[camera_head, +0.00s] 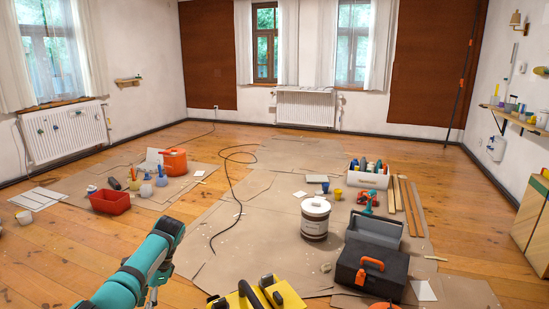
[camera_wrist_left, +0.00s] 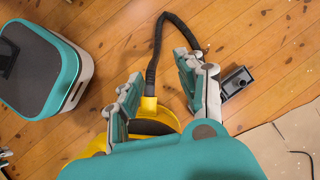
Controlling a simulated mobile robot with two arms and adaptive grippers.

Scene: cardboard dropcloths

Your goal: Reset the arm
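My left arm (camera_head: 145,268) comes in from the lower left of the head view, and its teal links angle up and to the right. The gripper itself is hard to make out there. In the left wrist view my left gripper (camera_wrist_left: 160,70) has its two grey fingers spread apart with nothing held between them. Beyond the fingers is a yellow vacuum-like body (camera_wrist_left: 152,126) with a black hose (camera_wrist_left: 155,55); contact with it cannot be told. My right arm and gripper are not in view.
A yellow-and-black item (camera_head: 262,295) sits at the bottom edge. A dark toolbox (camera_head: 368,268), white bucket (camera_head: 315,218) and white tool caddy (camera_head: 368,180) stand on cardboard at right. A red bin (camera_head: 110,202) and orange bucket (camera_head: 174,162) are left. A black cable (camera_head: 236,195) crosses the middle.

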